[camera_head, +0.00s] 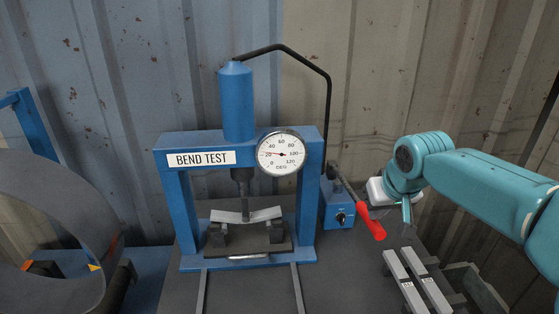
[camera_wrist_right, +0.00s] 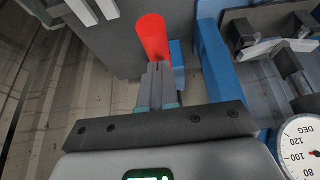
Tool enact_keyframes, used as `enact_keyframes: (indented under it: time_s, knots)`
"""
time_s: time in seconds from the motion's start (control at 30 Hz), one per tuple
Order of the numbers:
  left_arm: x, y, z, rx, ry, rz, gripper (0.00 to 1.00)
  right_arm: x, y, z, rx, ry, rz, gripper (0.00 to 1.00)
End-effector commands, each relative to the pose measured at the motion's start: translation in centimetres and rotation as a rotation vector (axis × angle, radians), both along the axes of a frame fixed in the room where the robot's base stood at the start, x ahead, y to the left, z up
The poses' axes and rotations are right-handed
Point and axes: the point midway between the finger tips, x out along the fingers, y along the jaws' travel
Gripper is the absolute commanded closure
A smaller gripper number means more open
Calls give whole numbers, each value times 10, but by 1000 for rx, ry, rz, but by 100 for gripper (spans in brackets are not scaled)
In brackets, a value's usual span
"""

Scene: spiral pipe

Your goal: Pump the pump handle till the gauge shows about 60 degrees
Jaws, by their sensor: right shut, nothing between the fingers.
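The blue pump (camera_head: 339,212) stands to the right of the press, with a lever ending in a red pump handle (camera_head: 370,222) that slopes down to the right. The gauge (camera_head: 281,154) on the press has its red needle pointing left, near the 20 mark. My right gripper (camera_head: 372,206) is close to the red handle. In the right wrist view my right gripper (camera_wrist_right: 158,68) is shut and empty, with the red handle (camera_wrist_right: 153,38) just past its fingertips. Whether they touch is unclear. My left gripper is out of view.
The blue press frame (camera_head: 173,205) holds a slightly bent metal strip (camera_head: 262,214) under its ram. A black hose (camera_head: 300,55) arches from cylinder to pump. More metal strips (camera_head: 405,279) lie at front right. A large grey ring (camera_head: 95,210) stands at left.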

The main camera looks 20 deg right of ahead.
Motion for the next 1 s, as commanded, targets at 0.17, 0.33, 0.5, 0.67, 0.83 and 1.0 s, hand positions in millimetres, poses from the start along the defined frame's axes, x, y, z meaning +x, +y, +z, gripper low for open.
enact_keyframes:
  time_s: [0.17,0.33,0.5,0.67,0.83,1.0]
  knots:
    - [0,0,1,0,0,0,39,0,0,0,1,4,0,100]
    - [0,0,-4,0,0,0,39,-1,0,-6,2,5,0,100]
    - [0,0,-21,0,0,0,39,-1,0,-25,1,4,0,100]
    - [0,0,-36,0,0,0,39,-1,1,-42,1,3,0,100]
    - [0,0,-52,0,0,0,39,-2,1,-61,1,4,0,100]
    - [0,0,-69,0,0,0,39,-2,1,-80,2,5,0,100]
